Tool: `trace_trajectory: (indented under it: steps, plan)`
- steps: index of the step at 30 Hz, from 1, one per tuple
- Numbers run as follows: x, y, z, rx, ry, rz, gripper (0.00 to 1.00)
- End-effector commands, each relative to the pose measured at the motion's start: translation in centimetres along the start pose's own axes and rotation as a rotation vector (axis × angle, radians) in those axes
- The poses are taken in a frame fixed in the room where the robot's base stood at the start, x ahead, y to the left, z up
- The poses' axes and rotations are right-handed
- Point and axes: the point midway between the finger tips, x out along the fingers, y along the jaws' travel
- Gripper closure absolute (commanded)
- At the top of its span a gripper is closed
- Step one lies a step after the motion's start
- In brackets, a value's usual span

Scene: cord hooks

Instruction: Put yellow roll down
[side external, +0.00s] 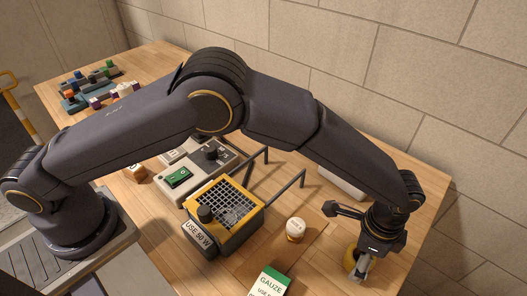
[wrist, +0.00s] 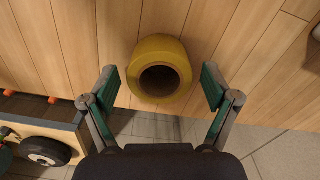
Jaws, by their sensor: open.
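The yellow roll (wrist: 160,47) is a ring with a dark hole, seen from above in the wrist view. It appears to rest on the wooden table (wrist: 75,50) close to the table's edge. My gripper (wrist: 162,85) is open, with one green-padded finger on each side of the roll and a gap visible on both sides. In the side external view the roll (side external: 350,262) shows partly beside my gripper (side external: 358,270) at the right end of the table, and the fingers hide some of it.
A yellow-black box (side external: 225,207) with a grid top stands mid-table. A small white-topped jar (side external: 296,229) and a green-and-white gauze box (side external: 270,282) are left of my gripper. A wheel-like object (wrist: 45,150) lies lower left in the wrist view. A wall runs behind the table.

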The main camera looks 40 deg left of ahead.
Motion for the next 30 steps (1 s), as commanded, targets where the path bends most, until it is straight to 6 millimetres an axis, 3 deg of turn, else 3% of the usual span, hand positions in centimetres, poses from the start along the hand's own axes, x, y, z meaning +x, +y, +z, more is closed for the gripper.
trace_trajectory:
  steps: [5,15,23,26,29,30]
  plan:
    - [-1.9,-0.1,-0.1,0.0,0.004,-0.002,0.13]
    - [-9.3,0.0,-0.1,0.0,0.004,-0.002,0.13]
    - [-12.6,-0.3,0.3,-0.011,0.005,-0.003,0.13]
    - [-15.1,-1.8,2.2,-0.072,0.026,-0.017,0.13]
    - [-19.2,-4.1,6.6,-0.196,0.067,-0.044,0.13]
    - [-21.1,-5.0,9.0,-0.26,0.088,-0.059,0.13]
